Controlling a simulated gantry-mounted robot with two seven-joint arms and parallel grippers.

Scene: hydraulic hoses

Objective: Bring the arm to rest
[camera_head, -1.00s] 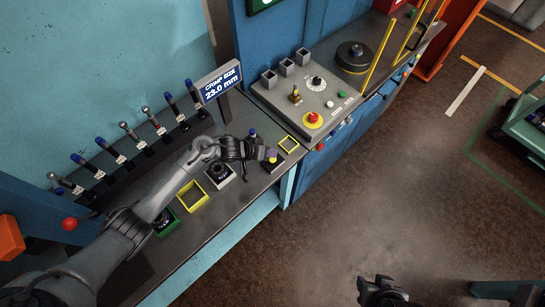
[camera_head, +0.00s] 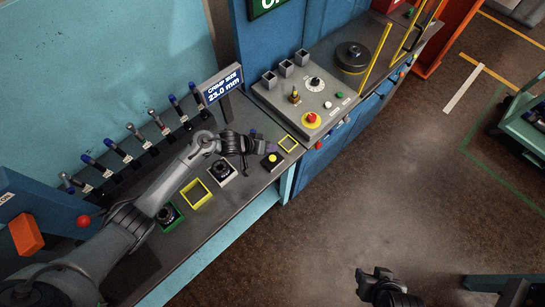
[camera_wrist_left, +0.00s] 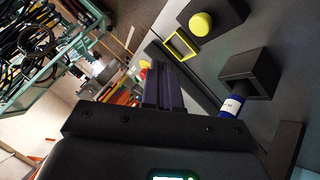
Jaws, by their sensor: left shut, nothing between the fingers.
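My left arm reaches in from the left over the grey bench (camera_head: 232,205). Its gripper (camera_head: 268,147) is shut and empty above the bench, just behind a dark box with a yellow button (camera_head: 271,159). In the left wrist view the closed fingers (camera_wrist_left: 165,85) point away with nothing between them. The yellow button (camera_wrist_left: 201,24) shows there too, beside a yellow square frame (camera_wrist_left: 182,45). My right gripper (camera_head: 376,280) hangs over the floor at the bottom of the head view; its jaw opening is unclear.
Several tools stand in a row along the wall behind the arm. A crimp size display (camera_head: 222,82) reads 23.0 mm. A control panel (camera_head: 312,95) with a red button stands to the right. A dark socket block (camera_wrist_left: 250,73) and a blue-banded part are close to the gripper.

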